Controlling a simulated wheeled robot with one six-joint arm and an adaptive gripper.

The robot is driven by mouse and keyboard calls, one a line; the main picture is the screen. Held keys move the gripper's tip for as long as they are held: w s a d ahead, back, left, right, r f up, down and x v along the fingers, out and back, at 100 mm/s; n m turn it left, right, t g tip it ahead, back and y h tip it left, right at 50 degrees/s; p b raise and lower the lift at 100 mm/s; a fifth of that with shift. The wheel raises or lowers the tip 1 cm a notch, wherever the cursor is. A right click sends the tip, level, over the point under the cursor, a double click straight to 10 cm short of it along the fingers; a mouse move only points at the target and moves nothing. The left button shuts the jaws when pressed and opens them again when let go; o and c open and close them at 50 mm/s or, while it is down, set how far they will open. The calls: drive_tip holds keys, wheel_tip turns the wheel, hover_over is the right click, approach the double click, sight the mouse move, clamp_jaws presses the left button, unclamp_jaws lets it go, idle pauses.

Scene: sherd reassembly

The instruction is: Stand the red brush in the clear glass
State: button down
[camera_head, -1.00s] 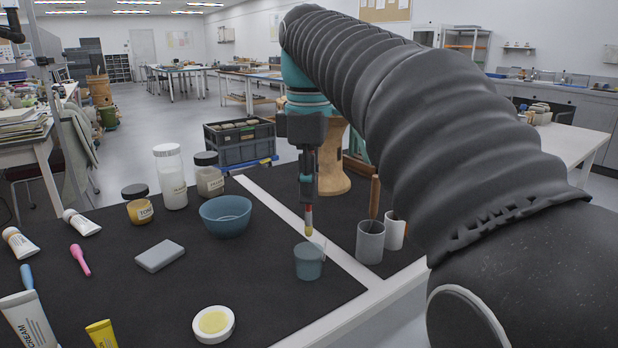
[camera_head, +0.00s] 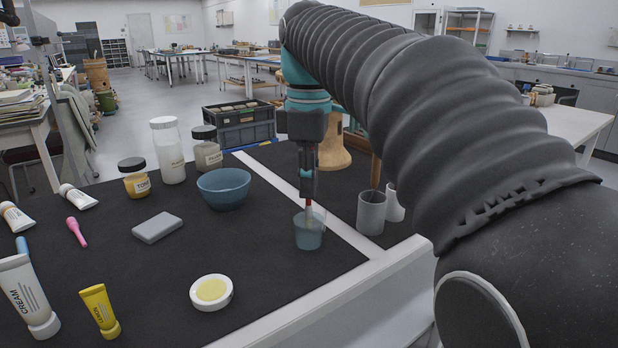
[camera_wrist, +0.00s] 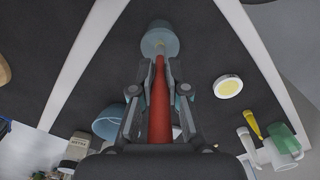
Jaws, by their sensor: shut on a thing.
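The red brush (camera_head: 309,207) hangs upright and tip down from my gripper (camera_head: 307,188), which is shut on it. In the wrist view the long red handle of the brush (camera_wrist: 159,108) runs between the fingers (camera_wrist: 158,92). The clear glass (camera_head: 309,236), bluish and see-through, stands on the dark mat directly below my gripper. The brush's lower end is at the glass's mouth and seems to be inside the rim; its tip is hard to make out. The glass also shows beyond the fingers in the wrist view (camera_wrist: 159,38).
Two grey-white cups (camera_head: 371,213) stand right of the glass, past a pale strip. A blue bowl (camera_head: 223,188), a grey block (camera_head: 157,227) and a yellow-centred round dish (camera_head: 211,292) lie left. Jars (camera_head: 168,152) stand behind; tubes (camera_head: 100,310) lie at far left.

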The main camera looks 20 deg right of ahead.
drive_tip(key=c, duration=1.1)
unclamp_jaws()
drive_tip(key=shift+r, duration=0.1)
drive_tip(key=shift+r, duration=3.65)
